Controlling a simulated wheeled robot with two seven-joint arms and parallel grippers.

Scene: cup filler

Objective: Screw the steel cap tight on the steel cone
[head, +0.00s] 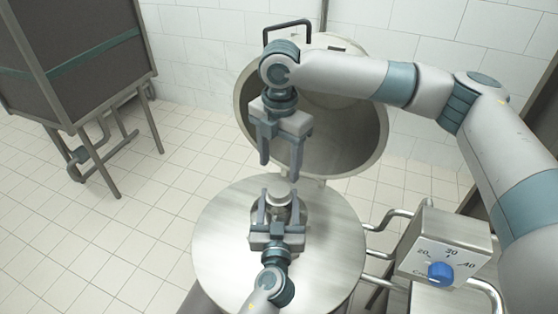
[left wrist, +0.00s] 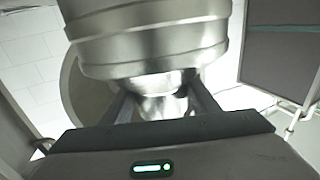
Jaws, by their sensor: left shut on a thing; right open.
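I cannot tell how tight the cap is. My right gripper (head: 280,171) is open and empty, pointing down just above the cap.
The round steel top (head: 225,245) has bare room around the cone. An open round lid (head: 345,140) stands behind it. A control box (head: 440,245) with a blue knob (head: 441,273) and pipes is at the right. A dark cabinet (head: 75,60) on legs stands far left.

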